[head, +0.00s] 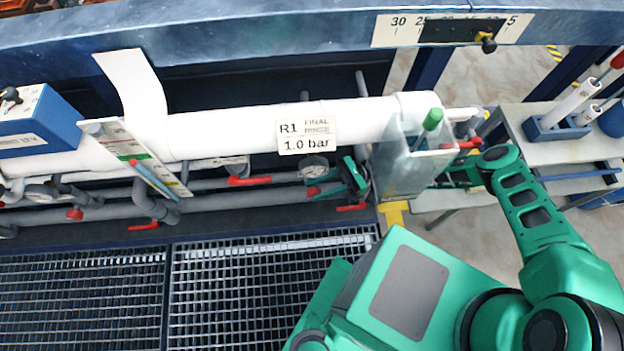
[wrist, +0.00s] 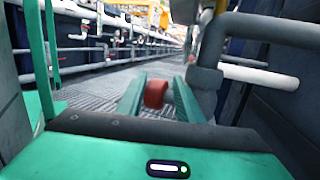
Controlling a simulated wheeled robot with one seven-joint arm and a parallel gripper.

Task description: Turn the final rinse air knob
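The final rinse pipe is white, with a label reading R1 FINAL and 1.0 bar (head: 306,135). Below the label is a round pressure gauge (head: 314,166). A small red knob (head: 313,191) sits just under the gauge. My green gripper (head: 335,186) reaches in from the right, behind a metal box, with its fingertips close to the knob's right side. In the wrist view a red round knob (wrist: 156,94) shows between the two green fingertips, with a thin gap on its right. My fingers are apart; contact with the knob is not clear.
Red-handled levers (head: 249,181) and grey pipes run under the white pipe. A grating (head: 270,290) lies below. In the wrist view a grey elbow pipe (wrist: 207,80) is close to the right finger.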

